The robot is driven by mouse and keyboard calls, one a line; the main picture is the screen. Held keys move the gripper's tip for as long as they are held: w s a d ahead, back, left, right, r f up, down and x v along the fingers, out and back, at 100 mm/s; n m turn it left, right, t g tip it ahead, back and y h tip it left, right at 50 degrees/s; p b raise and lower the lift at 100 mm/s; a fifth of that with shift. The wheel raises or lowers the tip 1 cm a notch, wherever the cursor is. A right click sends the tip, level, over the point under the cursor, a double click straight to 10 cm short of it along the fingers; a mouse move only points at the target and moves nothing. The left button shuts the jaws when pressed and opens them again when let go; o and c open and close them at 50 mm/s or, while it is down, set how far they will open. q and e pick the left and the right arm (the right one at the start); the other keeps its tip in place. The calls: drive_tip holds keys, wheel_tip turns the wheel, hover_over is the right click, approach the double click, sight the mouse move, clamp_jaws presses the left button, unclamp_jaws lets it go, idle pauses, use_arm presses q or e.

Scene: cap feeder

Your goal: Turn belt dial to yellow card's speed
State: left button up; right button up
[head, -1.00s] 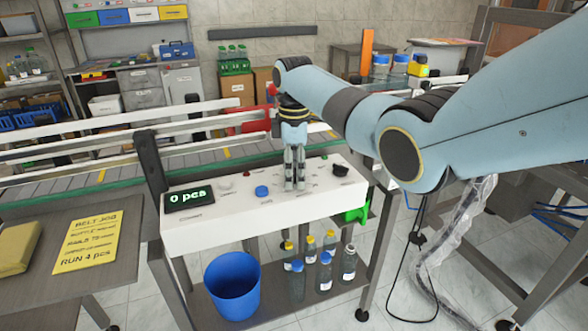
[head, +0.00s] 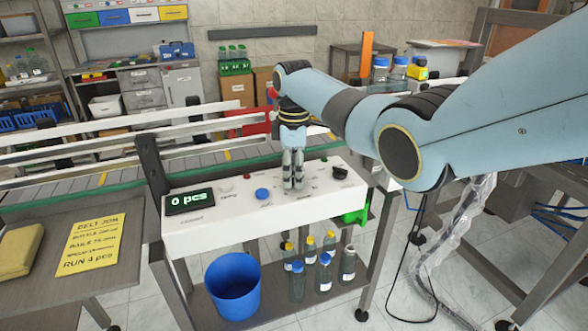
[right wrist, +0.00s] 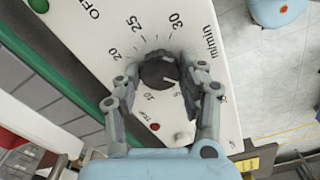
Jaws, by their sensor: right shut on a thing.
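My right gripper (head: 292,182) points down onto the white control panel (head: 240,212). In the right wrist view its fingers (right wrist: 162,92) are shut on the dark belt dial (right wrist: 157,71), one on each side. Numbers including 5, 10, 20, 25 and 30 ring the dial, with "m/min" beside them. A pale mark on the dial faces its lower right, near the 5 side. In the head view the fingers hide the dial. The yellow card (head: 92,243) lies on the table at left; "BELT JOB" and "RUN 4 pcs" are readable, but its speed line is too small. My left gripper is out of view.
A display (head: 190,200) reads "0 pcs". A blue button (head: 262,194) and a dark knob (head: 339,172) also sit on the panel. The conveyor (head: 90,195) runs behind. A blue bin (head: 233,285) and several capped bottles stand on the shelf below.

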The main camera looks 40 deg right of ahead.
drive_tip(key=shift+r+m+p, duration=0.2)
drive_tip(key=shift+m+p, duration=0.7)
drive_tip(key=shift+m, duration=0.3)
drive_tip(key=m+p, duration=0.1)
drive_tip(key=m, duration=0.1)
drive_tip(key=shift+m, duration=0.4)
drive_tip(key=m+p, duration=0.1)
drive_tip(key=m, duration=0.1)
drive_tip(key=shift+m, duration=0.4)
drive_tip(key=m+p, duration=0.1)
drive_tip(key=m, duration=0.2)
drive_tip(key=shift+d+f+m, duration=0.1)
drive_tip(key=shift+m, duration=0.2)
drive_tip(key=m+p, duration=0.1)
drive_tip(key=m, duration=0.2)
drive_tip(key=shift+m, duration=0.3)
drive_tip(key=m, duration=0.3)
drive_tip(key=shift+m+p, duration=0.3)
drive_tip(key=shift+p, duration=0.05)
drive_tip(key=m, duration=0.6)
drive_tip(key=shift+m+p, duration=0.3)
